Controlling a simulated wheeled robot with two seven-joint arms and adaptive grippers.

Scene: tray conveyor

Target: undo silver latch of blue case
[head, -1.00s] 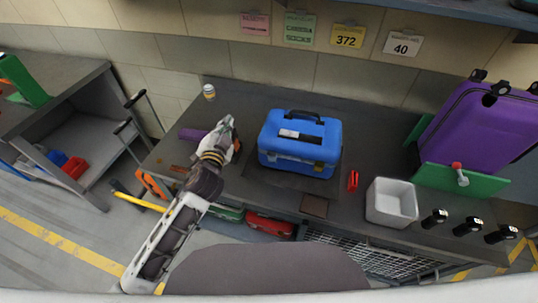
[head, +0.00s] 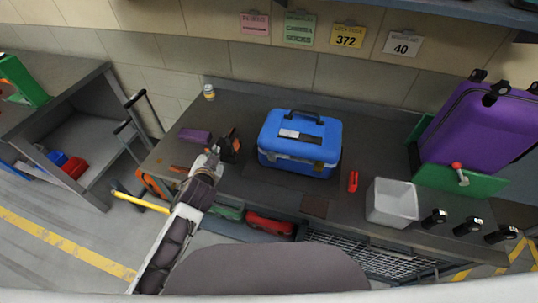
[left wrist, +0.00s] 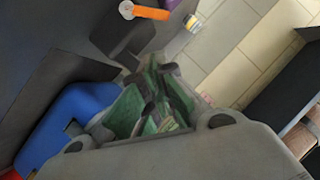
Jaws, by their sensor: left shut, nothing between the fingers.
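The blue case (head: 300,158) stands upright on the dark workbench, lid down, with a dark handle and a pale label on top. A small latch (head: 318,166) shows at the right of its front face; it is too small to tell whether it is fastened. My left gripper (head: 233,141) is shut and empty, to the left of the case and apart from it. In the left wrist view the case (left wrist: 62,118) lies at the lower left, and my left gripper (left wrist: 155,62) points away from it. My right gripper is not in view.
A purple block (head: 194,136) and a small jar (head: 209,92) are on the bench left of the case. A red item (head: 353,181) and a white bin (head: 391,204) stand to its right. A purple suitcase (head: 485,130) stands farther right. The bench behind the case is clear.

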